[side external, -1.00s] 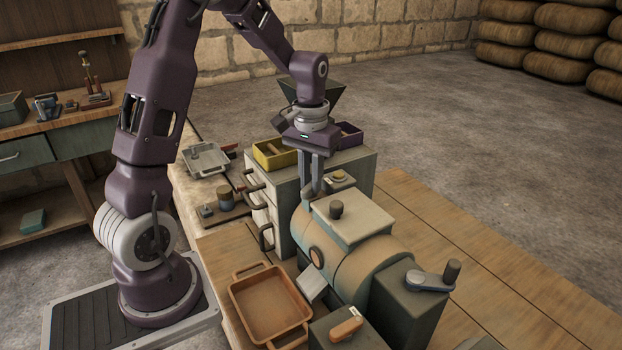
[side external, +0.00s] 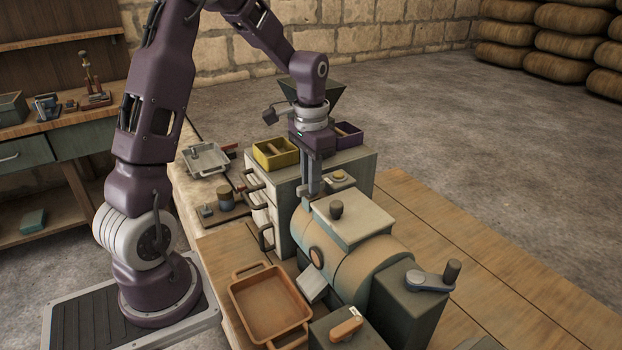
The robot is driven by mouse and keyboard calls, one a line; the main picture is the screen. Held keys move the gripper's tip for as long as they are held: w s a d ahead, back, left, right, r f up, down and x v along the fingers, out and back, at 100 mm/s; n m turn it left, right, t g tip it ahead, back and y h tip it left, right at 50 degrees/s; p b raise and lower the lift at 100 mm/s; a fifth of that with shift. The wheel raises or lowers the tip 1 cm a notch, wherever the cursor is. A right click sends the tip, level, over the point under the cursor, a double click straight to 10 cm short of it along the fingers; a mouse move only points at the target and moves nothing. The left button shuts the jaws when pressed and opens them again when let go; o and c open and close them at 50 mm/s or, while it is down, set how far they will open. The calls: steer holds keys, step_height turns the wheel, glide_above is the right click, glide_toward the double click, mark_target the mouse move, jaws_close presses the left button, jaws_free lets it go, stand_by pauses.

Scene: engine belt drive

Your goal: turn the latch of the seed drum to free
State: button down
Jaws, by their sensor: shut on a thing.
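The seed drum (side external: 340,262) is a rounded tan and teal body lying on the wooden table, with a pale flat lid (side external: 352,222) and a dark knob (side external: 336,209) on top. My gripper (side external: 313,192) points straight down at the drum's far left end. Its fingers are shut on a small grey part, which appears to be the latch (side external: 303,193). The fingers hide most of this part, so its exact angle cannot be told.
A grey crank (side external: 430,280) stands at the drum's near right. A cabinet (side external: 362,173) with a yellow bin (side external: 275,154) and a purple bin (side external: 349,134) is close behind my gripper. An orange tray (side external: 269,305) lies in front.

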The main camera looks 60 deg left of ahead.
steer(key=shift+r, duration=0.1)
steer(key=c, duration=1.4)
jaws_free()
step_height(320, 180, up, 7)
steer(key=shift+f, duration=0.2)
steer(key=shift+r, duration=0.2)
steer(key=shift+d, duration=0.1)
steer(key=s+d+r+t, duration=0.2)
steer(key=s+d+r, duration=0.5)
steer(key=s+d, duration=0.15)
steer(key=s+d+t, duration=0.1)
steer(key=s+d, duration=0.1)
steer(key=s, duration=0.1)
steer(key=s+d+t, duration=0.1)
steer(key=s+d, duration=0.1)
steer(key=s, duration=0.2)
steer(key=s+d+f+t, duration=0.1)
steer(key=s+d, duration=0.1)
steer(key=s, duration=0.2)
steer(key=shift+d+t, duration=0.3)
steer(key=shift+d, duration=0.05)
